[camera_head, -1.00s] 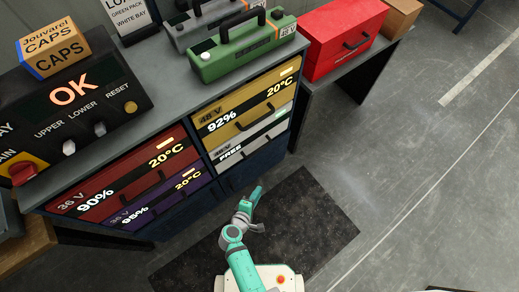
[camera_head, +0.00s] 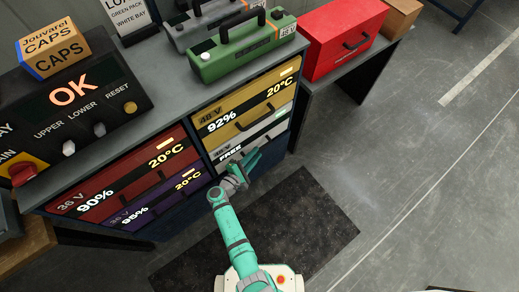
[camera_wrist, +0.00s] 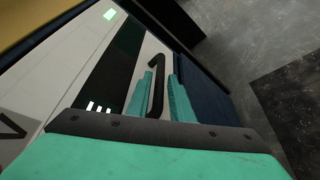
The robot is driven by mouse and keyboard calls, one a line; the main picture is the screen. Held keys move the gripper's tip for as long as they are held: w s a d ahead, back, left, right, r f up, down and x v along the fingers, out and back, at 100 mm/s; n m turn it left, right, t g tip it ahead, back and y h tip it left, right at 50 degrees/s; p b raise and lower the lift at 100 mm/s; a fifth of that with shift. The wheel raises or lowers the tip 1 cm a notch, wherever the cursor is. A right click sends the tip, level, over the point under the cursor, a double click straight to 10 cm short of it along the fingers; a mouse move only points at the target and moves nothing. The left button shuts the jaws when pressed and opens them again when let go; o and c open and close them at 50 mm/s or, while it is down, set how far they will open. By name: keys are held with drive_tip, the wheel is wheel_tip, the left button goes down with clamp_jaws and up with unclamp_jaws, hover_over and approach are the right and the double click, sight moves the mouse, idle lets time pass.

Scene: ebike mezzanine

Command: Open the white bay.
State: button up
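The white bay (camera_head: 268,128), labelled FREE, is shut in the right column of the cabinet, just below the yellow bay. Its pale face (camera_wrist: 62,72) with a dark strip fills the left of the wrist view. Its black bar handle (camera_wrist: 157,84) stands out from the face. My gripper (camera_head: 252,160) is in front of the white bay's lower part and hides part of it in the head view. In the wrist view my gripper (camera_wrist: 160,96) is open, with a teal finger on each side of the handle. I cannot tell whether either finger touches it.
The yellow bay (camera_head: 250,103) above reads 92%. Red (camera_head: 130,178) and purple (camera_head: 165,195) bays are at the left. A green pack (camera_head: 243,48) and an OK panel (camera_head: 75,95) stand on top. A dark mat (camera_head: 310,225) lies on the floor; the floor at right is clear.

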sight(260, 150)
drive_tip(key=shift+x, duration=2)
clamp_jaws()
drive_tip(key=shift+s+a+f, duration=0.1)
